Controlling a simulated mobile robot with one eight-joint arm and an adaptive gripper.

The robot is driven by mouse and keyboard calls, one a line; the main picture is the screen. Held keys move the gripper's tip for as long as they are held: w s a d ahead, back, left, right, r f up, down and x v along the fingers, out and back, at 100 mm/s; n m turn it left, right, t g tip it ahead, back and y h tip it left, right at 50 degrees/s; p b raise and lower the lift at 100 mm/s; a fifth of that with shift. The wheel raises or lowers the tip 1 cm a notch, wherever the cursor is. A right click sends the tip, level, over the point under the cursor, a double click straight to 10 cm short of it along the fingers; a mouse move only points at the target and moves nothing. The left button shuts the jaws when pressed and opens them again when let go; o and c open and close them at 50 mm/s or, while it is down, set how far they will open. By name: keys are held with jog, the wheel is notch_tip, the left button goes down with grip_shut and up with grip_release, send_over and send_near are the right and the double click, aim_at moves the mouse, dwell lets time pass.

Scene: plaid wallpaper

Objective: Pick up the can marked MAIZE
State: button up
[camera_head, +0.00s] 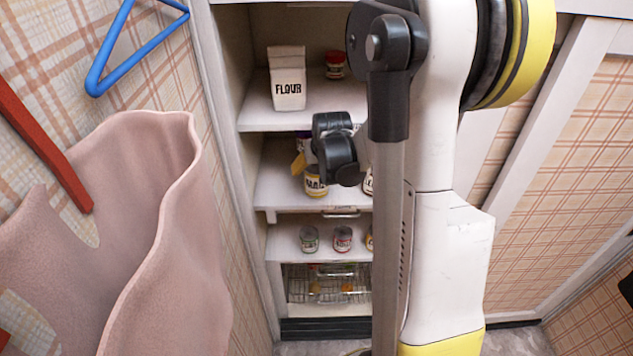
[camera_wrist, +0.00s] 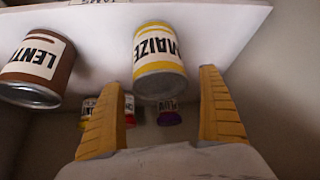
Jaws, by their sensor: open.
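The MAIZE can (camera_wrist: 160,50) has a yellow and white label, which reads upside down in the wrist view. It stands on a white shelf, ahead of and between my fingertips. In the head view the can (camera_head: 316,188) is on the middle shelf, its top partly hidden by my gripper. My gripper (camera_wrist: 160,78) is open, with one ridged yellow finger on each side of the can's line. No clear contact with the can shows. In the head view one yellow finger of my gripper (camera_head: 299,163) shows just above the can; the rest is largely hidden.
A brown LENTI-marked can (camera_wrist: 38,68) stands left of the maize can in the wrist view. A purple-topped can (camera_wrist: 170,113) and others sit farther back. In the head view, FLOUR (camera_head: 288,80) stands above; several cans (camera_head: 310,240) stand below. Shelf side walls bound the space.

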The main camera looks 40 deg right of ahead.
jog(key=shift+w+f, duration=0.1)
jog(key=shift+f, duration=0.4)
jog(key=c, duration=1.5)
jog(key=shift+r, duration=0.1)
